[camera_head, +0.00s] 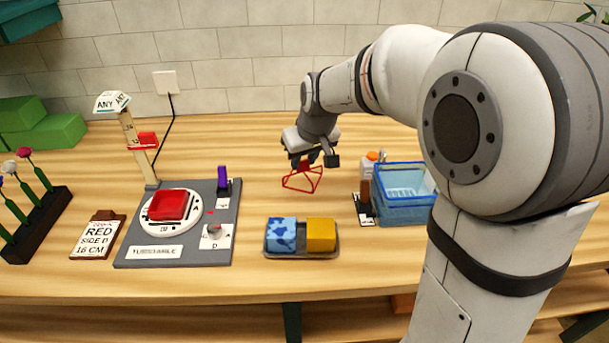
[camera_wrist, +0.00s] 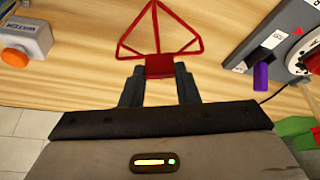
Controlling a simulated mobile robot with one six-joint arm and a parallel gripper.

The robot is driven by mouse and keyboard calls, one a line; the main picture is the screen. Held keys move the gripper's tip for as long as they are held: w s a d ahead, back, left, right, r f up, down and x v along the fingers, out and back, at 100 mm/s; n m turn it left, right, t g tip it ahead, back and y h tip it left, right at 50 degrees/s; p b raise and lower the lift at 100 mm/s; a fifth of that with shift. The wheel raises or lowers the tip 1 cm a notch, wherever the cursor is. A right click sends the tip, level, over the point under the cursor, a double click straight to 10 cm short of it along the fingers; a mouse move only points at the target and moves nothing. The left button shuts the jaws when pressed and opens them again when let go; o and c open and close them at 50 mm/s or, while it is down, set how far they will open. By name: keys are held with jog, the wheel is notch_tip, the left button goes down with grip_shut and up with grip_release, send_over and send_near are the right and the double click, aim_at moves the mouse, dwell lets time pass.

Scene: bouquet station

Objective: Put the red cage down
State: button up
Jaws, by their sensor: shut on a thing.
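The red cage (camera_head: 302,179) is a small wire frame with a solid red block at its top. My gripper (camera_head: 305,160) is shut on that block, and the cage hangs below it, close to the wooden table (camera_head: 258,195). I cannot tell whether its lower bars touch the wood. In the wrist view the red cage (camera_wrist: 160,35) spreads out beyond my gripper (camera_wrist: 160,82), whose two dark fingers lie on either side of the red block.
Left is a grey station (camera_head: 225,222) with a red block (camera_head: 168,205) on a white disc. In front is a tray (camera_head: 300,255) with blue and yellow blocks. Right are a blue bin (camera_head: 405,205) and a white bottle (camera_head: 369,165). Wood around the cage is clear.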

aim_at(303, 171)
jog(key=shift+f, duration=2.25)
jog(key=shift+f, duration=0.2)
jog(key=o, duration=0.9)
jog(key=shift+o, duration=0.2)
